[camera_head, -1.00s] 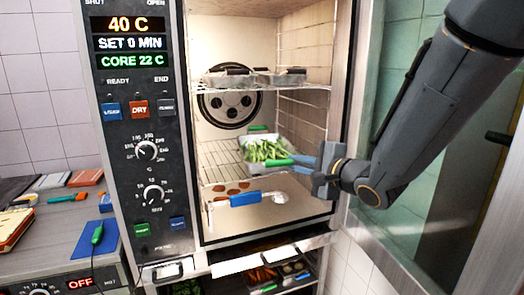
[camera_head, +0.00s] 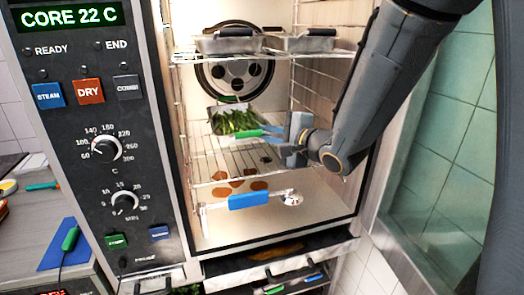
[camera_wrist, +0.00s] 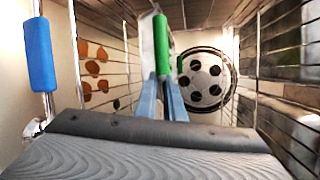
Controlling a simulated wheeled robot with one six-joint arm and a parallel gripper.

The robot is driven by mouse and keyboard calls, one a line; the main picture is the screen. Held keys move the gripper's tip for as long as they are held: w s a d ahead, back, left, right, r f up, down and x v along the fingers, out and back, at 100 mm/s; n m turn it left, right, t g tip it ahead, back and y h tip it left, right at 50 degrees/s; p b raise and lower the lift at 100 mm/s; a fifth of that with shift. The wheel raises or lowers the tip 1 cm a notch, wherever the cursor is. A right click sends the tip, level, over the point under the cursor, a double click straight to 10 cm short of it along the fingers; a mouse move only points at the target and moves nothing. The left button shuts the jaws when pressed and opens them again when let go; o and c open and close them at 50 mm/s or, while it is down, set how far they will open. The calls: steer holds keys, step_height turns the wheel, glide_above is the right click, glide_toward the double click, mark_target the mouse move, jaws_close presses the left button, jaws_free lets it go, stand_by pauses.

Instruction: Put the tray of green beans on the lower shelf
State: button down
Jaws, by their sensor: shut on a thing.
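The grey tray of green beans (camera_head: 222,138) is inside the open oven, above the back part of the lower wire shelf (camera_head: 203,168). It looks about level. I cannot tell whether it touches the wires. My gripper (camera_head: 272,133) reaches in from the right and is shut on the tray's green handle (camera_head: 240,133). In the wrist view, my gripper (camera_wrist: 162,100) closes on the green handle (camera_wrist: 161,48), and the beans do not show.
The upper shelf (camera_head: 185,57) holds grey trays (camera_head: 228,41) just above. Brown round pieces (camera_head: 235,186) lie below, behind a blue handle (camera_head: 248,200). The oven's side wall and open glass door (camera_head: 450,170) stand close on the right.

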steer(key=shift+s+a+f, duration=0.1)
steer(key=shift+a+f, duration=0.05)
steer(key=shift+f, duration=0.55)
steer(key=shift+a+f, duration=0.1)
steer(key=shift+f, duration=0.6)
steer(key=shift+f+p, duration=0.55)
steer(key=shift+f, duration=1.5)
steer(key=c, duration=1.9)
jaws_free()
steer(key=shift+o, duration=0.2)
